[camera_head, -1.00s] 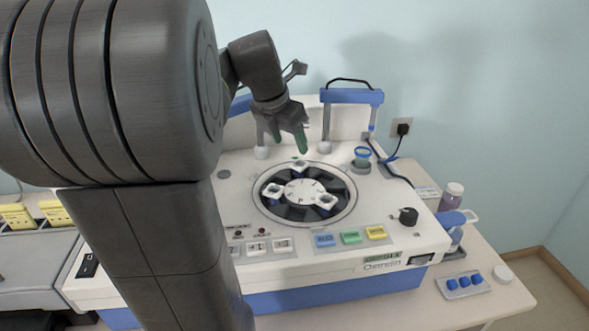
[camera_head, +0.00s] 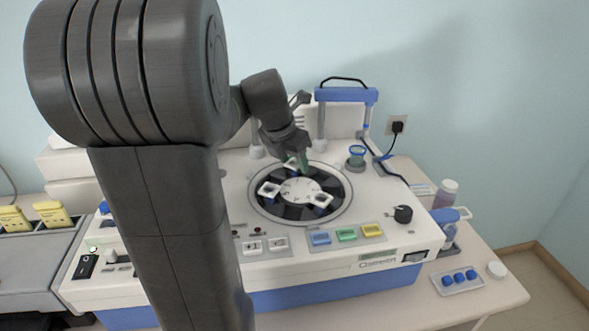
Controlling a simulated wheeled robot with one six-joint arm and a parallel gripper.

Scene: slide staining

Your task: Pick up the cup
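The staining machine has a round dark rotor (camera_head: 262,205) with a white hub (camera_head: 300,190). White square holders sit around the hub, one at left (camera_head: 269,189), one at right front (camera_head: 320,200) and one at the back (camera_head: 291,164). My gripper (camera_head: 297,161), with green fingertips, is down at the back holder, partly covering it. The gap between the fingertips is too small to judge, and I cannot tell whether they touch the holder. A small blue-rimmed cup (camera_head: 357,155) stands upright on the machine top, right of my gripper and apart from it.
A blue and white arch (camera_head: 346,95) stands behind the rotor. A dark knob (camera_head: 403,214) and coloured buttons (camera_head: 346,235) are at the front. A bottle (camera_head: 445,194), a blue-handled dispenser (camera_head: 446,217) and a tray of blue caps (camera_head: 460,279) are at the right.

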